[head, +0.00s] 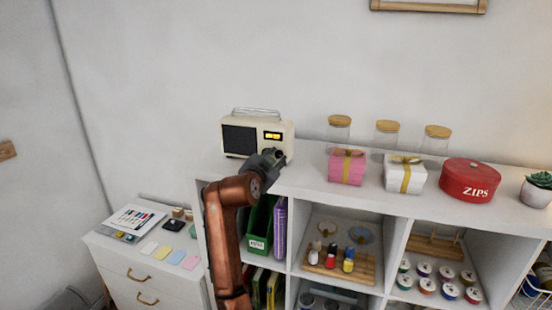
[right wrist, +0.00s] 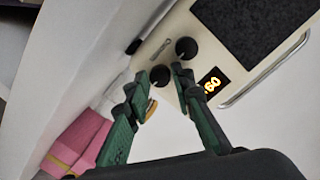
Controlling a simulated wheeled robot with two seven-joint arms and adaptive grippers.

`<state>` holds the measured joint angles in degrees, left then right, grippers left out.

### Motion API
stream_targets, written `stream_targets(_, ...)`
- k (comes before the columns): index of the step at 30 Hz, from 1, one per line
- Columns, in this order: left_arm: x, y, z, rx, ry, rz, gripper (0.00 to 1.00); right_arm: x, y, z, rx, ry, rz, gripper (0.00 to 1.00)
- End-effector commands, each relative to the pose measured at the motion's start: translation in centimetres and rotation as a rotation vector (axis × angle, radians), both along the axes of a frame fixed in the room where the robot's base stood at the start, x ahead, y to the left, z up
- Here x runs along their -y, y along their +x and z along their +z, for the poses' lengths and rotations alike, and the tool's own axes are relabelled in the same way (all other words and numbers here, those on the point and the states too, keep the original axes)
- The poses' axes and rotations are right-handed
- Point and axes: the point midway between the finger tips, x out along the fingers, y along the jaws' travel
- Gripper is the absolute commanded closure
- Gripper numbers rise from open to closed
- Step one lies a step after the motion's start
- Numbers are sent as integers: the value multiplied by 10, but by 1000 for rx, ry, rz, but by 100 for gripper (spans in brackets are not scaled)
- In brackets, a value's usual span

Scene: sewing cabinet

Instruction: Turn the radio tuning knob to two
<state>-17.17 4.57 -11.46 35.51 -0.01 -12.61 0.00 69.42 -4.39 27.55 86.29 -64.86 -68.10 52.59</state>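The cream radio (head: 285,128) stands on the white cabinet top at the back, with a dark speaker grille and a lit yellow display. In the right wrist view the radio's display (right wrist: 211,84) glows, and two dark round knobs show on its face: one (right wrist: 186,47) beyond the fingers, the other (right wrist: 160,75) between the fingertips in the picture. My right gripper (head: 277,157) is in front of the radio's lower right. In the right wrist view its fingers (right wrist: 159,77) are apart. I cannot tell whether they touch the knob. My left gripper is out of view.
A pink gift box (head: 346,168), a white gift box (head: 404,175) and a red ZIPS tin (head: 470,180) stand right of the radio. Glass jars (head: 387,140) stand behind them. A lower drawer unit (head: 150,275) is at the left. The cabinet top between radio and pink box is clear.

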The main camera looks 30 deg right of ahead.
Motion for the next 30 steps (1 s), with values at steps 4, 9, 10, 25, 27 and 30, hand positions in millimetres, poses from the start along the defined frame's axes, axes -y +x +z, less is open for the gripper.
stream_targets(4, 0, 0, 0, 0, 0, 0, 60, 0, 0, 0, -1, -1, 0, 66)
stream_targets(9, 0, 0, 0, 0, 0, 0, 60, 0, 0, 0, -1, -1, 0, 63)
stream_targets(10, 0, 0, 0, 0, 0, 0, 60, 0, 0, 0, 0, -1, 0, 63)
stream_targets(25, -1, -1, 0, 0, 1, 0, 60, -43, -35, 6, 2, 1, 3, 63)
stream_targets(27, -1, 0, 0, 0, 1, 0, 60, -54, -45, 8, 2, 0, 3, 63)
stream_targets(30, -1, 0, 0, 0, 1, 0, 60, -68, -57, 10, 1, 1, 2, 63)
